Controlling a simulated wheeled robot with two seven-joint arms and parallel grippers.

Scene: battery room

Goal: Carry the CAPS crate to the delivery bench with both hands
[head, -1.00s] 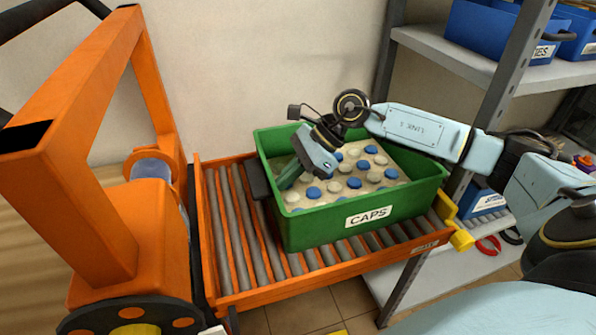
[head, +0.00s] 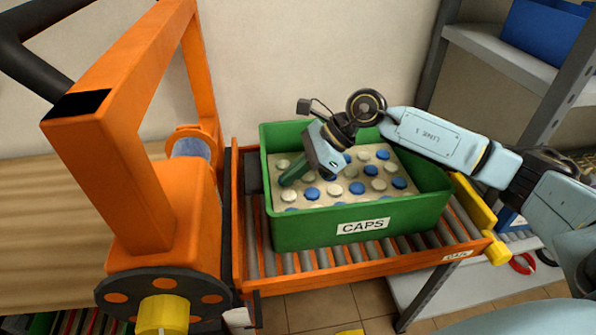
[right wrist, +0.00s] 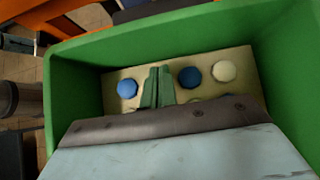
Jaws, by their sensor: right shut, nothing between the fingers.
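The green CAPS crate (head: 300,234) sits on an orange roller stand in the head view, its white label facing me. Blue and cream caps (head: 357,188) lie in rows on a pale sheet inside it. My right gripper (head: 290,172) reaches in over the crate from the right. Its green fingers are together and empty, pointing down over the caps at the left part of the crate. The crate wall (right wrist: 75,85) and the closed fingers (right wrist: 157,88) also show in the right wrist view. Whether the fingertips touch anything is unclear. My left gripper is out of view.
The roller stand (head: 254,240) has a yellow stop (head: 478,205) at its right end. A large orange frame (head: 165,215) stands close on the left, with a wooden surface (head: 45,220) behind it. A grey shelf (head: 510,62) with a blue bin is at right.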

